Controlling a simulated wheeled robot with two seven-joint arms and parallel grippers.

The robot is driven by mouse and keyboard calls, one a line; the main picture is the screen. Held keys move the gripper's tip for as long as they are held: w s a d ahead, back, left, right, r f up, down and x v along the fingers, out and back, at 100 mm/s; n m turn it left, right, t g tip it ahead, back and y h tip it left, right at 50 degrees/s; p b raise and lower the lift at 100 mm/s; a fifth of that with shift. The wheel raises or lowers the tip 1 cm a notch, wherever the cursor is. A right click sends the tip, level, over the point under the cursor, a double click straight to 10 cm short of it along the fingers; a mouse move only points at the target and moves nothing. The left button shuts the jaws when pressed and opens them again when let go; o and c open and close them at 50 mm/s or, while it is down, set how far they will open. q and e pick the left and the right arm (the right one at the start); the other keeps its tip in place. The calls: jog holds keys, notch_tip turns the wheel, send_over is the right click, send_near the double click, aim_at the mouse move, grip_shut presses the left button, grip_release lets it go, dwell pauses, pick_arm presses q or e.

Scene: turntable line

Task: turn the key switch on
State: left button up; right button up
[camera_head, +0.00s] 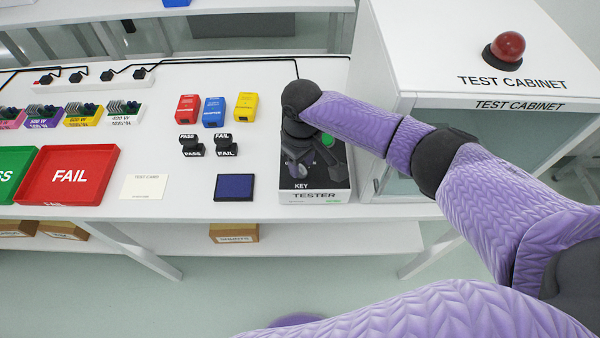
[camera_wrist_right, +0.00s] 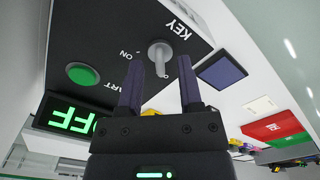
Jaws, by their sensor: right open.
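The tester (camera_head: 340,182) is a black-topped box at the front edge of the table, left of the test cabinet. Its key switch (camera_wrist_right: 160,56) is a grey knob with a bar in the right wrist view, near the KEY and ON labels. The bar points towards my gripper, not at ON. The tester's display (camera_wrist_right: 70,120) reads OFF in green. My right gripper (camera_wrist_right: 161,64) is open, its two dark fingers reaching to either side of the key; I cannot tell if they touch it. In the head view my right gripper (camera_head: 300,165) covers much of the tester top. My left gripper is not in view.
A green button (camera_wrist_right: 83,74) sits on the tester beside the key. A dark blue pad (camera_head: 234,187) lies left of the tester; stamps (camera_head: 222,144) and coloured boxes (camera_head: 214,110) stand behind. The white test cabinet (camera_head: 400,50) with a red lamp (camera_head: 508,46) is at the right.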

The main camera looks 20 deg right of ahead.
jog(key=shift+f, duration=0.15)
grip_shut()
